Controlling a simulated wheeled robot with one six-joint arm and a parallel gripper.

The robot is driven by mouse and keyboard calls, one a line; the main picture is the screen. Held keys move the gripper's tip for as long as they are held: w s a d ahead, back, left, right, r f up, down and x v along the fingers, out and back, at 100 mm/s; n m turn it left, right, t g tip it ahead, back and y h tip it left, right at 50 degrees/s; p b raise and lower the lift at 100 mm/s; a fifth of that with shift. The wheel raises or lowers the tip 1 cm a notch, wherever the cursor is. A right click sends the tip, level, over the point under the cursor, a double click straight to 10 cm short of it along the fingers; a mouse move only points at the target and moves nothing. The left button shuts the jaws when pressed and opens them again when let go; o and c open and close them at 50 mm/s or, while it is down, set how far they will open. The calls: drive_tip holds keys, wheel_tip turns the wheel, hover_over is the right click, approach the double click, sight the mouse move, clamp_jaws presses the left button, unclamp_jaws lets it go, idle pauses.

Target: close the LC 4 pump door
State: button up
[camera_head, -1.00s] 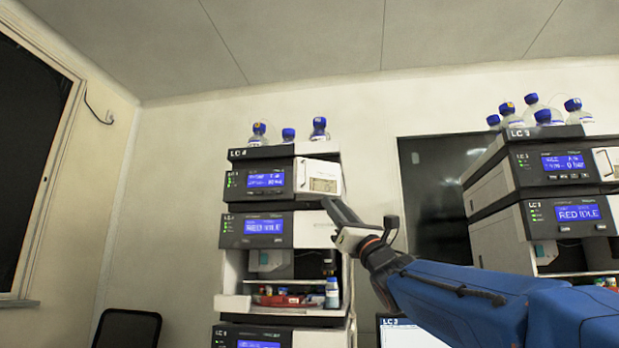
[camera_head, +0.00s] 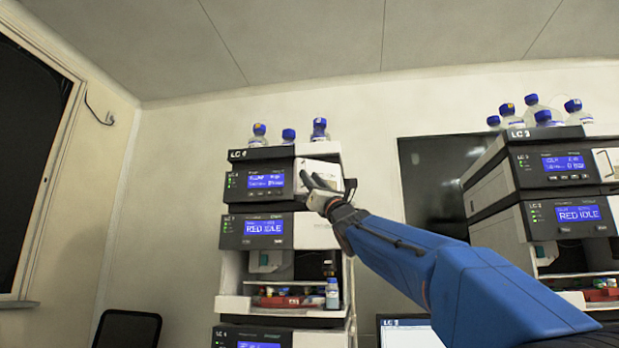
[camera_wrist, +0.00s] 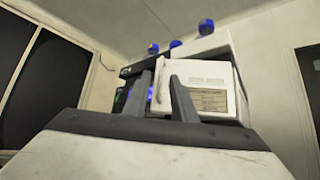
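The LC 4 stack's top module (camera_head: 262,183) has a dark front with a lit blue display on the left. The white pump door (camera_head: 326,164) is on its right half, partly hidden by my gripper. In the wrist view the pump door (camera_wrist: 215,78) is a white panel with a tan label and a pale upright handle at its left edge. How far it stands open is unclear. My gripper (camera_head: 311,180) is in front of the door's left part. In the wrist view its two dark fingers (camera_wrist: 168,85) are apart, with the handle showing between them; contact is unclear.
Bottles with blue caps (camera_head: 289,136) stand on top of the stack. An open bay below holds a small bottle (camera_head: 332,294) and red items. The LC 3 stack (camera_head: 540,200) and a dark screen (camera_head: 425,180) are to the right. A chair (camera_head: 128,328) is at lower left.

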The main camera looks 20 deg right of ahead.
drive_tip(key=shift+x, duration=0.8)
clamp_jaws()
idle(1.0)
